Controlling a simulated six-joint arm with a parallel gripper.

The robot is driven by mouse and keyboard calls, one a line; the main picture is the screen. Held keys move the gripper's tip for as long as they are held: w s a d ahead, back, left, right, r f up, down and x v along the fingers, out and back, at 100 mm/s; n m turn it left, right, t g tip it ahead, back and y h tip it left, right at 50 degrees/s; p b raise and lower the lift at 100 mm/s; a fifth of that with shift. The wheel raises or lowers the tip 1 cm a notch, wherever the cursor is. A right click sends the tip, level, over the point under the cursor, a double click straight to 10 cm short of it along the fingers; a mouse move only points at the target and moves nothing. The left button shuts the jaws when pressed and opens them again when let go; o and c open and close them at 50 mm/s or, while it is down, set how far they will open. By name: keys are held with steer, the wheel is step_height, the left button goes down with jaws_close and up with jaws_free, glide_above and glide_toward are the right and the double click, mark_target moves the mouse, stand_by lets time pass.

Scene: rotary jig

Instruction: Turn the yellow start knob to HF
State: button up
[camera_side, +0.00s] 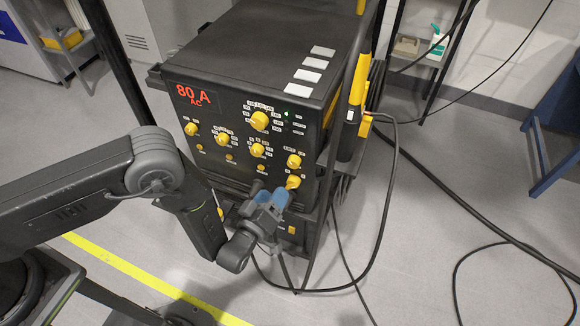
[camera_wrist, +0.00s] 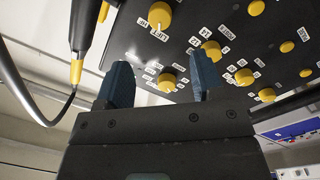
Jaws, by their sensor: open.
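The yellow start knob (camera_side: 293,182) is at the lower right of the black welder's front panel. My gripper (camera_side: 271,197) has blue fingers and stands just in front of and below-left of the knob. In the wrist view its fingers (camera_wrist: 158,60) are spread apart with nothing between them. The knob appears beyond the fingertips, and I see no contact.
Another yellow knob (camera_side: 294,160) is directly above the start knob. More yellow knobs (camera_side: 260,121) spread leftward across the panel. A cable with a yellow sleeve (camera_wrist: 76,72) hangs close beside the fingers. A dark cart post with a torch (camera_side: 358,95) stands at the panel's right.

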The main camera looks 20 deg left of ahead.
mark_target(292, 165)
steer(key=w, duration=1)
steer(key=shift+w+d, duration=0.1)
steer(key=shift+d, duration=0.3)
steer(key=shift+c, duration=0.4)
steer(key=c, duration=0.9)
steer(key=shift+o, duration=0.2)
steer(key=shift+m, duration=0.4)
steer(key=m, duration=0.5)
steer(key=shift+r, duration=0.1)
steer(key=m, duration=0.5)
steer(key=shift+m+g+y, duration=0.3)
steer(key=shift+g, duration=0.1)
